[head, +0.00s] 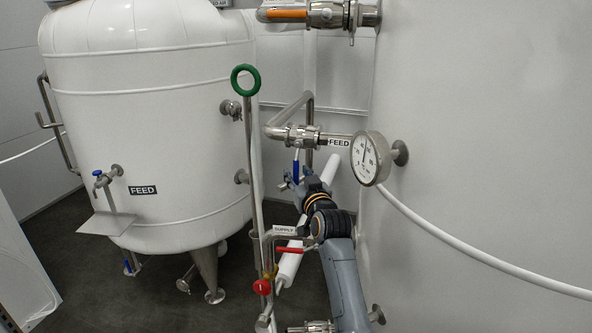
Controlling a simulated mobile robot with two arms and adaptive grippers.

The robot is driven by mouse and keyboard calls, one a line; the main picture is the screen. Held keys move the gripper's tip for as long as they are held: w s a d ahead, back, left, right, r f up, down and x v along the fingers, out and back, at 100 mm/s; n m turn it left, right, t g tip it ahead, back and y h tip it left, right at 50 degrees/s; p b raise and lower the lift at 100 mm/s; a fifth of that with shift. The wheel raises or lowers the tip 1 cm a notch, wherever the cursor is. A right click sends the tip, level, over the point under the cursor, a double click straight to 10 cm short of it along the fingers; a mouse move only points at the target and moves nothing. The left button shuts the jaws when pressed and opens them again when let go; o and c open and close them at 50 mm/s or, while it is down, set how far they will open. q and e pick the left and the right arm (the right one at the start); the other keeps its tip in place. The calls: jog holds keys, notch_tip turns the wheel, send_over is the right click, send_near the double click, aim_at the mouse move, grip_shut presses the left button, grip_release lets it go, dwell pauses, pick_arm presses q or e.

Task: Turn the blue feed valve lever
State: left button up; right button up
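The blue feed valve lever (296,168) hangs down below a steel pipe fitting beside a FEED label (339,142), in the middle of the head view. My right gripper (298,177) is just below it, at the end of my arm coming up from the bottom. Its dark fingers look spread apart, one on each side of the lever's lower end. I cannot tell whether they touch it. The gripper's body hides part of what lies behind. My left gripper is not in view.
A round gauge (370,158) sticks out right of the lever. A green-ringed rod (246,85) stands at left. A red lever (289,250) and red knob (262,287) are below, near a SUPPLY label (284,229). A white tank (150,90) with a small blue-handled tap (98,173) fills the left.

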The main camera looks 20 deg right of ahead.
jog(key=shift+w, duration=1.15)
grip_shut()
